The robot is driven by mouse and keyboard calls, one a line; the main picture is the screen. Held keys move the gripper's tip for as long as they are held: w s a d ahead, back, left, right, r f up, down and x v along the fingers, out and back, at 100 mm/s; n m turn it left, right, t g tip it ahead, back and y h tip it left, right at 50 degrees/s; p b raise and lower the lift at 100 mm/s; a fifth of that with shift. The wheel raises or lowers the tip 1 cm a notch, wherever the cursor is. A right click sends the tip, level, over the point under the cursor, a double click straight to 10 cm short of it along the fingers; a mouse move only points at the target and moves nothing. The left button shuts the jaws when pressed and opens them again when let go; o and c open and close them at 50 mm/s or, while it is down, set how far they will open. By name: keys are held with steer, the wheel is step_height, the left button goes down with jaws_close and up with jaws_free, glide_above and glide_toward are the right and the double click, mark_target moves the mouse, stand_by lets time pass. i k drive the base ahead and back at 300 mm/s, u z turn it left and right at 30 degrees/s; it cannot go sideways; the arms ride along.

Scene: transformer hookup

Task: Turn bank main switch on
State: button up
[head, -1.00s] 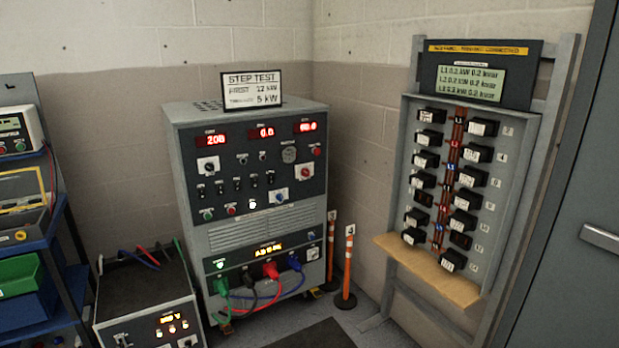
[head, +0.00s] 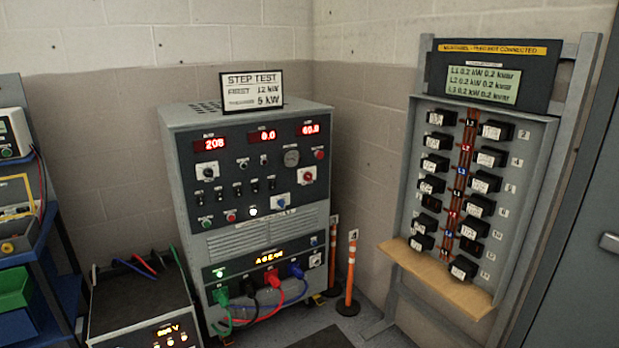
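A grey test cabinet (head: 264,240) stands against the back wall, with control switches on its dark front panel. A black rotary knob on a white plate (head: 207,172) is at upper left of that panel. A red rotary knob on a pale plate (head: 307,175) is at upper right, and a blue knob (head: 282,203) sits below it. I cannot read which one is labelled bank main switch, nor their positions. Red displays (head: 262,136) read about 208, 0.0 and 60.0. A white lamp (head: 253,211) is lit. My gripper is not in view.
Coloured cables (head: 268,310) hang from the cabinet's lower front. Orange posts (head: 350,275) stand at its right. A breaker panel (head: 450,190) with a wooden ledge (head: 440,278) is farther right. A smaller unit (head: 140,305) and a blue shelf (head: 35,255) are at left.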

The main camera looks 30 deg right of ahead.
mark_target(308, 176)
steer(key=z, duration=0.15)
steer(key=i, duration=1.45)
steer(key=u, duration=0.25)
